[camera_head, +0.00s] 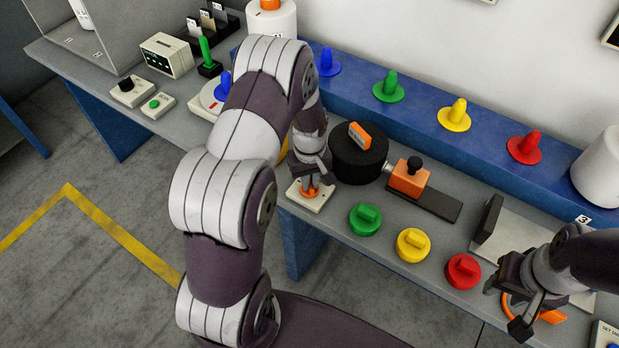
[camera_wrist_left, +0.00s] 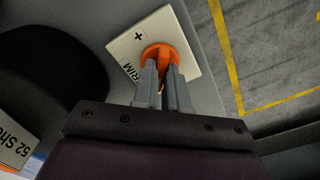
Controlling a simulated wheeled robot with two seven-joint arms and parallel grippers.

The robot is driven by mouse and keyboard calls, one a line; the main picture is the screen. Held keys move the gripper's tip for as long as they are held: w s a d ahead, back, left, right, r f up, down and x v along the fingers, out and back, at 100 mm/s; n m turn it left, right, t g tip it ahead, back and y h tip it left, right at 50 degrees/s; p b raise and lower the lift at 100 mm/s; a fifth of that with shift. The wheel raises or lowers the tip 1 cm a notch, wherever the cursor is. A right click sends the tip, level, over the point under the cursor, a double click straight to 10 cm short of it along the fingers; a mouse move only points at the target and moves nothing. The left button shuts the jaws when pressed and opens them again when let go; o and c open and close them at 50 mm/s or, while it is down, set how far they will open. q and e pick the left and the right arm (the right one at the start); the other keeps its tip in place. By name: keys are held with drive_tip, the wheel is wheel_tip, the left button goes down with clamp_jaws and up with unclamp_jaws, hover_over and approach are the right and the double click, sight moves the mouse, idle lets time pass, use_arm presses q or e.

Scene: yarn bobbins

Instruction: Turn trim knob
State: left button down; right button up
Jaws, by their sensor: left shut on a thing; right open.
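The trim knob (camera_wrist_left: 157,52) is orange and sits on a white plate (camera_wrist_left: 178,32) marked "TRIM" and "+" in the left wrist view. My left gripper (camera_wrist_left: 165,75) is shut on the knob, with its two grey fingers on either side of the knob's grip. In the head view the knob (camera_head: 311,192) shows partly under my left gripper (camera_head: 312,184), on its plate (camera_head: 301,200) at the bench's front edge. My right gripper (camera_head: 520,308) is open at the lower right, near an orange ring-like part (camera_head: 550,316).
A black round drum (camera_head: 359,165) stands right beside the trim plate. An orange block with a black knob (camera_head: 410,176) is on a dark rail. Green (camera_head: 365,220), yellow (camera_head: 413,245) and red (camera_head: 463,271) knobs line the front. Coloured pegs stand on the blue ledge behind.

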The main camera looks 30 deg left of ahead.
use_arm(q)
drive_tip(key=shift+w+r, duration=0.1)
idle(0.3)
drive_tip(key=c, duration=1.3)
unclamp_jaws()
drive_tip(key=shift+o, duration=0.7)
wheel_tip(320, 180, up, 13)
drive_tip(key=b, duration=0.1)
drive_tip(key=shift+b, duration=0.4)
drive_tip(key=s+d+m+t, duration=0.1)
drive_tip(key=s+d+m, duration=0.7)
drive_tip(key=s, duration=0.6)
drive_tip(key=shift+d+m, duration=0.15)
drive_tip(key=shift+m, duration=0.45)
